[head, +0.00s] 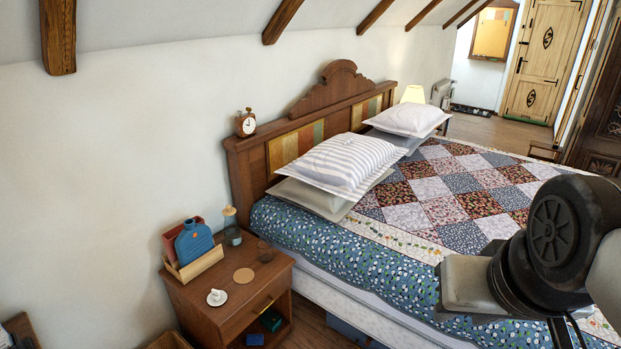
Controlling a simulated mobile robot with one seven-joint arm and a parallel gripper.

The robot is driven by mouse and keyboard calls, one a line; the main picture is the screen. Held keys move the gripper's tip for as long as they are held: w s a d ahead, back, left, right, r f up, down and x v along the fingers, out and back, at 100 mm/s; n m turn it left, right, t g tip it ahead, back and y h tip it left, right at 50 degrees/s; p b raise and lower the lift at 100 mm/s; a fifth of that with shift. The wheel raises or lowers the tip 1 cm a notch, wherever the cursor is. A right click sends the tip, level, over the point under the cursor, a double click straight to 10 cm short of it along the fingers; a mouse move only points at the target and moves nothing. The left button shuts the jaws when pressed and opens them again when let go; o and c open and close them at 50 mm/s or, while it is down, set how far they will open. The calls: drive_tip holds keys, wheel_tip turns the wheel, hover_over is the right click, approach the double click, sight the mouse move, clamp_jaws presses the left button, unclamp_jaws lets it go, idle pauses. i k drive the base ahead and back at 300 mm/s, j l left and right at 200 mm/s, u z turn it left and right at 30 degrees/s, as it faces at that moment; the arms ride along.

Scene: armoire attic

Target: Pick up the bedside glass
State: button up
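I cannot tell for sure which of the two is the bedside glass. A dark part of my arm shows at the right, over the bed and well away from the nightstand. My gripper's fingers are not visible.
On the nightstand are a round tan coaster (244,275), a white saucer (217,302) with a small white item, and a wooden holder (196,266) with a blue item. The bed (345,250) adjoins the nightstand's right. An alarm clock (246,124) sits on the headboard.

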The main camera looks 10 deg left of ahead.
sight(265, 246)
drive_tip(key=u, duration=0.95)
drive_tip(key=i+u, duration=0.15)
drive_tip(key=i, duration=0.35)
drive_tip(key=i+l+u, duration=0.15)
drive_tip(key=i, duration=0.3)
drive_tip(key=i+l+u, duration=0.15)
drive_tip(key=i, duration=0.3)
